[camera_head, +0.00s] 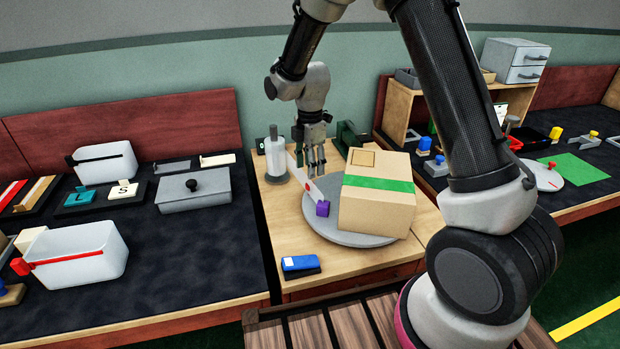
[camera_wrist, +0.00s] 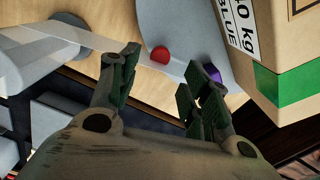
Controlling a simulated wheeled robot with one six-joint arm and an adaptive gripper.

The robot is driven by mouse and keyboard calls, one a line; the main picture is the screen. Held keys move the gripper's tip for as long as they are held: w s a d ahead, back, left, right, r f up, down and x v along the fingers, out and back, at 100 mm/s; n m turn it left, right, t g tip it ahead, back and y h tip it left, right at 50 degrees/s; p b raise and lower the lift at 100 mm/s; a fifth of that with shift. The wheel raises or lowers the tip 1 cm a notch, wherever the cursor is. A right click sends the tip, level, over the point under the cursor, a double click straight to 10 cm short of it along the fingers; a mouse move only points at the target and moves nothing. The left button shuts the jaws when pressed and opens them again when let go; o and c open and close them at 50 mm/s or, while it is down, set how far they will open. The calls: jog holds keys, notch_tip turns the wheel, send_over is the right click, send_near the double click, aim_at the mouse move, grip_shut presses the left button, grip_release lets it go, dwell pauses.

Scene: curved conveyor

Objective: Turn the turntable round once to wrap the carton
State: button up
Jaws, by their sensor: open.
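The carton (camera_head: 378,207), with a green band round it, stands on the round grey turntable (camera_head: 330,228); its printed label shows in the wrist view (camera_wrist: 275,45). A pale film strip (camera_wrist: 118,45) runs from the white upright roll (camera_head: 275,158) towards the turntable. My gripper (camera_head: 316,170) is open and empty over the turntable's back left; the fingertips also show in the wrist view (camera_wrist: 165,78).
A blue box-like piece (camera_head: 300,264) lies at the wooden table's front left. A dark green upright part (camera_head: 347,135) stands behind the carton. White bins (camera_head: 75,258) and a grey lidded box (camera_head: 193,190) fill the left bench. A wooden shelf unit (camera_head: 402,105) stands at the back right.

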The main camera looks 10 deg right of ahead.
notch_tip(320, 180, up, 6)
jog(key=shift+f, duration=0.2)
jog(key=s+d+r+m+t, duration=0.1)
jog(key=s+d+r+m, duration=0.5)
jog(key=s, duration=0.4)
jog(key=s+d+r+m+t, duration=0.2)
jog(key=s+d+r+m, duration=0.4)
jog(key=s+m, duration=0.2)
jog(key=s+d+r+m+t, duration=0.1)
jog(key=s+d+r+m, duration=0.5)
jog(key=s, duration=0.6)
jog(key=shift+m, duration=0.7)
